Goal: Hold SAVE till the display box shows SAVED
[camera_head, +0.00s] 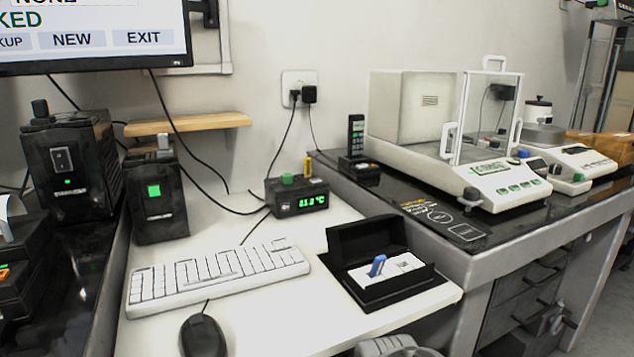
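A small black display box (297,198) stands at the back of the white desk, with green lit digits on its front. The digits are too small to read surely, and I do not make out the word SAVED. A green button (287,179) sits on top of the box. No label reading SAVE is legible in this view. A black switch box with a lit green square (154,191) stands to the left. My gripper's fingers are not in view. A pale grey part at the bottom edge may belong to my arm, but I cannot tell.
A white keyboard (217,276), a black mouse (203,337) and an open black case (382,272) with a blue piece lie on the desk. A monitor (95,38) shows NEW and EXIT. A balance (485,170) stands right. Cables hang behind the display box.

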